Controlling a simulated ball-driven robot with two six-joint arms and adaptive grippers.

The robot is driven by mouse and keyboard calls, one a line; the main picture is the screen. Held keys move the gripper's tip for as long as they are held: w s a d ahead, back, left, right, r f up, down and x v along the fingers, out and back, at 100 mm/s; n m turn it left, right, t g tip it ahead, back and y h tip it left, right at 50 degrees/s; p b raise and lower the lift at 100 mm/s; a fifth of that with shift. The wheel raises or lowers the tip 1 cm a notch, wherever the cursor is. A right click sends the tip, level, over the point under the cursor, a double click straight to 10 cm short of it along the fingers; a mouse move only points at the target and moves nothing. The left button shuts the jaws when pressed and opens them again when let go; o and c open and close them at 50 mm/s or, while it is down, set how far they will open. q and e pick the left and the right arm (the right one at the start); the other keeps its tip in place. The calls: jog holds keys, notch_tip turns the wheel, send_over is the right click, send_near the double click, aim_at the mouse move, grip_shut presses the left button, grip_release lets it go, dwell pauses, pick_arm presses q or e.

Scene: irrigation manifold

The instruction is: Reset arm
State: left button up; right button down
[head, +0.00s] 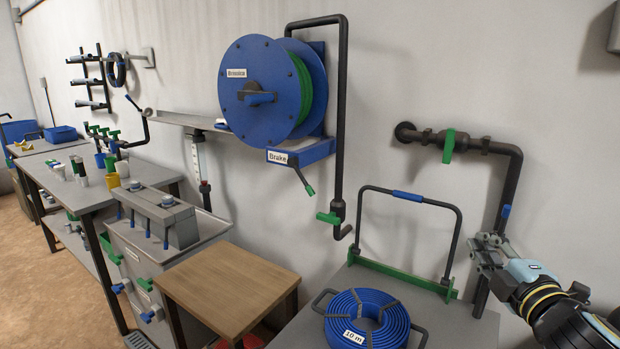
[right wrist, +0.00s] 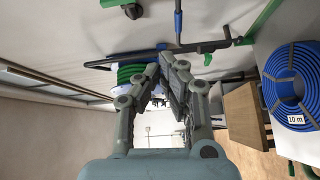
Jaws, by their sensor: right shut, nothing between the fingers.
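My right gripper (head: 482,256) is at the right of the head view, in front of the grey wall. Its fingers are shut and hold nothing. It is beside the black wall pipe with a green valve handle (head: 449,146) and right of the black frame with a blue grip (head: 408,196). In the right wrist view the gripper (right wrist: 172,62) shows with its fingertips close together. My left gripper is not in view.
A blue hose coil (head: 368,322) marked 10 m lies on a grey table below. A blue reel (head: 268,88) with green hose hangs on the wall. A wooden-topped table (head: 228,283) and a grey workbench (head: 60,180) stand to the left.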

jog(key=s+d+f+m+g+h, duration=0.2)
jog(key=s+m+g+h, duration=0.1)
jog(key=s+m, duration=0.35)
jog(key=s+d+f+m+g+h, duration=0.2)
jog(key=s+m+g, duration=0.1)
jog(key=s+m, duration=0.3)
jog(key=s+a+f+m+g+y, duration=0.15)
jog(key=s+a+g, duration=0.25)
jog(key=s, duration=0.7)
jog(key=s+a+f+m+g+y, duration=0.15)
jog(key=s+a+g, duration=0.25)
jog(key=s, duration=0.8)
jog(key=s+d+f+m+g+b, duration=0.2)
jog(key=f+b, duration=0.6)
jog(key=f, duration=2.6)
pick_arm(q)
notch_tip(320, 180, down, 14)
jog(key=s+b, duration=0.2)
jog(key=b, duration=0.4)
pick_arm(e)
jog(key=s+d+f+g, duration=0.1)
jog(key=s+d+f, duration=0.1)
jog(key=s+f, duration=1.6)
notch_tip(320, 180, down, 4)
jog(key=shift+n+y, duration=0.3)
jog(key=shift+n, duration=0.05)
